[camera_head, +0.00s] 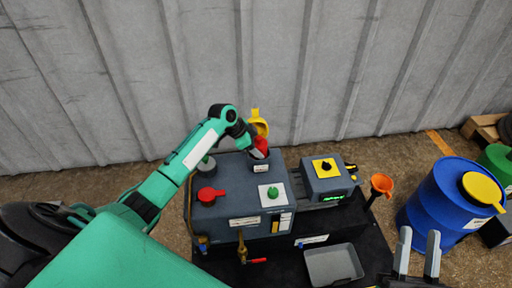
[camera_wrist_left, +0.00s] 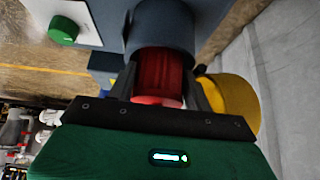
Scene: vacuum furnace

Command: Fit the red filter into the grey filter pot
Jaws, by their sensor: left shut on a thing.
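The red filter (camera_head: 261,146) is held in my left gripper (camera_head: 250,145), just above the grey filter pot (camera_head: 260,164) on the machine. In the left wrist view the red filter (camera_wrist_left: 158,75) sits between the two fingers, and its far end meets the mouth of the grey pot (camera_wrist_left: 160,28). The pot's rim hides that end, so how deep it sits cannot be told. A yellow lid (camera_head: 259,123) stands behind the pot; it also shows in the left wrist view (camera_wrist_left: 235,102). My right gripper (camera_head: 417,252) is open and empty at the lower right.
A box with a yellow plate (camera_head: 325,168), an orange funnel (camera_head: 381,184) and a grey tray (camera_head: 333,265) stand nearby. A blue barrel (camera_head: 450,205) is at the right; a corrugated wall is behind.

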